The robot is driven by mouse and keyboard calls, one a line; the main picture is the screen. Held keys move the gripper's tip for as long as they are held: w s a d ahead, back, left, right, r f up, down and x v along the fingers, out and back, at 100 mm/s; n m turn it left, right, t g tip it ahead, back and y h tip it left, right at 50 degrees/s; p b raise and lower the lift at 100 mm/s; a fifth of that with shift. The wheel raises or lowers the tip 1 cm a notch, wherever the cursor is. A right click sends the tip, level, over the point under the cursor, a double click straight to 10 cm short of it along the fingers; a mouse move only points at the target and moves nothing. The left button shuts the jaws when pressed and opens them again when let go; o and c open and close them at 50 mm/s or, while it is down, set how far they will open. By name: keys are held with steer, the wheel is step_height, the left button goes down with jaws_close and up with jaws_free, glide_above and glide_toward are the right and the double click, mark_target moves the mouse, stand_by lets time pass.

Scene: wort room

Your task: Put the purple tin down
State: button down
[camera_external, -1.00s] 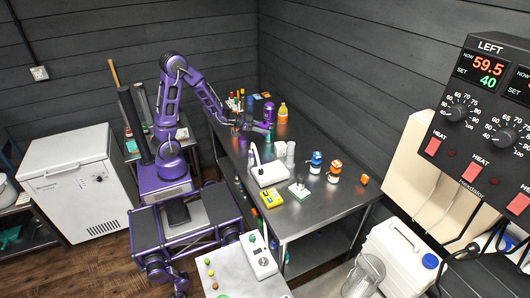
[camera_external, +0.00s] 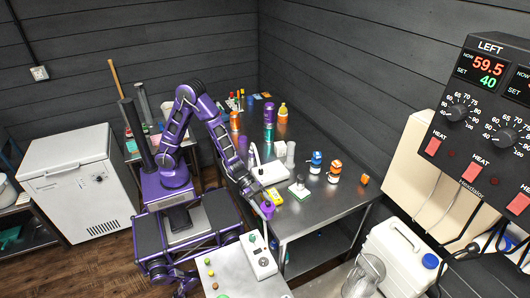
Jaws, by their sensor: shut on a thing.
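The purple tin (camera_external: 267,209) is at the end of my gripper (camera_external: 259,200), low by the table's front left edge. My gripper is shut on it. The tin overlaps the yellow device (camera_external: 277,197) in the picture. The picture is too small to tell whether the tin touches the table (camera_external: 310,222) or hangs just above it.
A white instrument (camera_external: 270,173), a small stand (camera_external: 299,188), blue and orange jars (camera_external: 316,162) and an orange block (camera_external: 364,179) stand on the table. An orange bottle (camera_external: 283,113) is at the back. Bare table shows at the front right.

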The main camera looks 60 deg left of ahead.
steer(key=s+d+m+g, duration=0.1)
steer(key=s+d, duration=0.1)
steer(key=s, duration=0.2)
steer(key=s+d+f+m+g+b, duration=0.1)
steer(key=s+d, duration=0.2)
steer(key=s, duration=0.1)
steer(key=s+d+f+m+g, duration=0.1)
steer(key=s+d, duration=0.1)
steer(key=s, duration=0.2)
steer(key=shift+s+d+f+g, duration=0.1)
steer(key=shift+d+f+g, duration=0.1)
steer(key=shift+f+g, duration=0.1)
steer(key=s+d+f+m+g+b, duration=0.1)
steer(key=s+d+m+g, duration=0.15)
steer(key=s, duration=0.55)
steer(key=b, duration=0.2)
glide_above(231, 274)
step_height(231, 274, down, 6)
steer(key=shift+r, duration=0.2)
steer(key=shift+f, duration=2.15)
steer(key=shift+f+b, duration=0.15)
steer(key=shift+b, duration=0.15)
steer(key=shift+c, duration=0.6)
jaws_free()
steer(key=shift+f, duration=0.1)
